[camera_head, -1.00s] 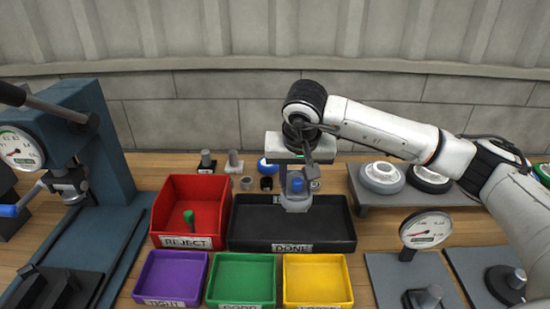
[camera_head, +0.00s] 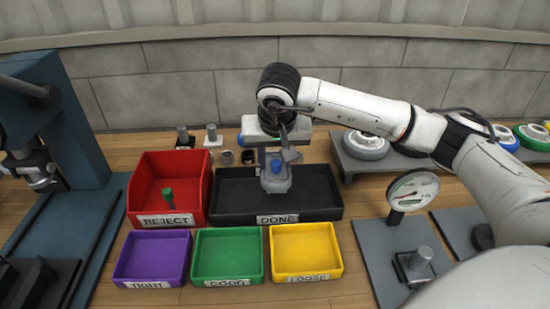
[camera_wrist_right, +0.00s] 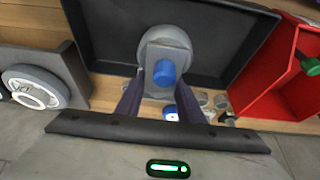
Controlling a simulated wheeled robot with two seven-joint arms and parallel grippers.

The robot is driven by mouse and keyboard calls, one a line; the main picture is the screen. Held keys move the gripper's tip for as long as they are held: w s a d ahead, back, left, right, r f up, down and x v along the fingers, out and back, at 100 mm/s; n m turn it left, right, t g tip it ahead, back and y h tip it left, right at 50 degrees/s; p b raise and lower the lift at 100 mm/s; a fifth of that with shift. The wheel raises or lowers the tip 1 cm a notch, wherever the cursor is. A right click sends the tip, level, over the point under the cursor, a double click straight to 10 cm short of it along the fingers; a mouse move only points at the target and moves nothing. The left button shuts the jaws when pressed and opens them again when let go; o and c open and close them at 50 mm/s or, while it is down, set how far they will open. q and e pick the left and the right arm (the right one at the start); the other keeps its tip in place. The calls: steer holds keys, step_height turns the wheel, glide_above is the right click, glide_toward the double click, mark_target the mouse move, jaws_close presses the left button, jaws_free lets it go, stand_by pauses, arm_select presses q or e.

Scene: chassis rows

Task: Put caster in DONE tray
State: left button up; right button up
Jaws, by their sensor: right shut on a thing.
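The grey caster with a blue knob (camera_head: 275,182) is in my right gripper (camera_head: 276,162), whose fingers are shut on it. It hangs upright over the floor of the black DONE tray (camera_head: 320,208), around the tray's middle. In the right wrist view, the caster (camera_wrist_right: 170,42) sits between my two fingers, with the dark tray (camera_wrist_right: 225,22) beyond it. I cannot tell whether the caster touches the tray floor. My left gripper is not in view.
The red REJECT bin (camera_head: 143,192), holding a green-topped part (camera_head: 168,198), stands left of the tray. Purple (camera_head: 152,258), green (camera_head: 228,255) and yellow (camera_head: 306,252) bins stand in front. A dial gauge (camera_head: 412,190) is at right. Small parts stand behind.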

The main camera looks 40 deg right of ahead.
stand_by(0.4)
steer(key=shift+f+b, duration=0.8)
stand_by(0.8)
steer(key=shift+f, duration=0.25)
stand_by(0.4)
